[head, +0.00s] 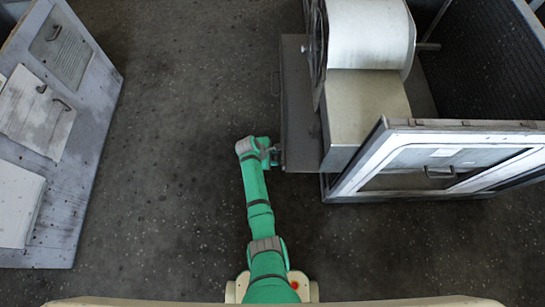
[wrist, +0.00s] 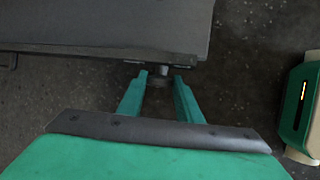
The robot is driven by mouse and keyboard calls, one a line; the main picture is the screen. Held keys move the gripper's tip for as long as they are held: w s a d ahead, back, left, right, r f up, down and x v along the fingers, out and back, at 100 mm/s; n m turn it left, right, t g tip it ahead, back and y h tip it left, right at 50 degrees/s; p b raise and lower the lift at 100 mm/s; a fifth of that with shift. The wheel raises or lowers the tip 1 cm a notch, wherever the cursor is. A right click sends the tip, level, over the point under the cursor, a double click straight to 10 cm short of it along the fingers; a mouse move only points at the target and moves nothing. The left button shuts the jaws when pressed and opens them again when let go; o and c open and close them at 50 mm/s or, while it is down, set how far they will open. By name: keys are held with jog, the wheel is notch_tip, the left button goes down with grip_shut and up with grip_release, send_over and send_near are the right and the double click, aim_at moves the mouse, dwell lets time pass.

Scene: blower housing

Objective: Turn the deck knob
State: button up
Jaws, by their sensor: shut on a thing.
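The deck is a flat grey plate, seen in the head view (head: 298,128) beside the blower housing and across the top of the wrist view (wrist: 100,22). The deck knob (wrist: 163,71) is a small grey piece at the deck's near edge. My gripper (wrist: 160,76) has its two green fingers on either side of the knob and is shut on it. In the head view my gripper (head: 276,157) reaches the deck's left edge near its lower corner. The knob is too small and covered there to make out, and its turn angle cannot be told.
The blower housing (head: 368,32) with its pale drum stands right of the deck. A white-framed panel with a handle (head: 440,172) stands at the right. A grey board with panels and handles (head: 85,130) is at the left. The dark floor between is clear.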

jog(key=shift+a, duration=0.3)
jog(key=o, duration=1)
jog(key=shift+o, duration=0.2)
jog(key=v, duration=1.1)
jog(key=shift+s+d+f, duration=0.1)
jog(key=shift+s+d, duration=0.05)
